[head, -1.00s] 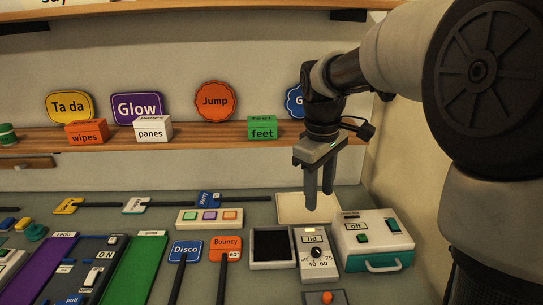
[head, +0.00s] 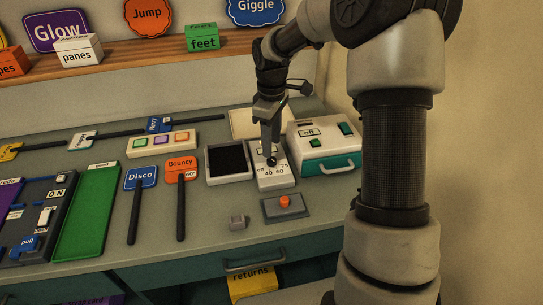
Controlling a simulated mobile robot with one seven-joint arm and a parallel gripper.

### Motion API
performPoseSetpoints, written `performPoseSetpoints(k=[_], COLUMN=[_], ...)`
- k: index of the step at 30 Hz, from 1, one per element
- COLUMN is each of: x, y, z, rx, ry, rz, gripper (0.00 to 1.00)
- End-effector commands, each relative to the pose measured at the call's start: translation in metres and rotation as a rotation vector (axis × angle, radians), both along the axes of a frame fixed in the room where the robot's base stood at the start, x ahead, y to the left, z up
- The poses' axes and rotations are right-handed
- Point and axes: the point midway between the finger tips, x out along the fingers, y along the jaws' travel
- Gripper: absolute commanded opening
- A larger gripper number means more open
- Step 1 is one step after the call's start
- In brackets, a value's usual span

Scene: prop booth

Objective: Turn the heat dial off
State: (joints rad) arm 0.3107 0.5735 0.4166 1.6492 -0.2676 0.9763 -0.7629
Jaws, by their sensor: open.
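A small white panel (head: 274,180) lies on the grey table right of centre in the head view. It carries a dark round dial knob (head: 271,161) with printed numbers 40, 60 and 75 around it. My gripper (head: 267,149) points down over the panel, with its fingertips at or just above the knob. The fingers look close around the knob, but I cannot tell if they touch it. The gripper is open. The fingers hide the top of the panel and part of its label.
A white and teal box (head: 325,148) marked "off" stands right of the panel. A black-topped tray (head: 228,163) is on its left. A word-sign shelf (head: 115,63) runs behind.

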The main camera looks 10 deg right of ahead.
Motion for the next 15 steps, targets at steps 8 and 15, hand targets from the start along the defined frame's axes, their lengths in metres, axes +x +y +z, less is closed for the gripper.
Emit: performPoseSetpoints(k=[8, 15], x=[0.000, 0.000], y=[0.000, 0.000], z=[-0.046, -0.056], rx=[0.000, -0.001], ry=[0.001, -0.001], rz=[0.001, 0.000], gripper=[0.42, 0.42])
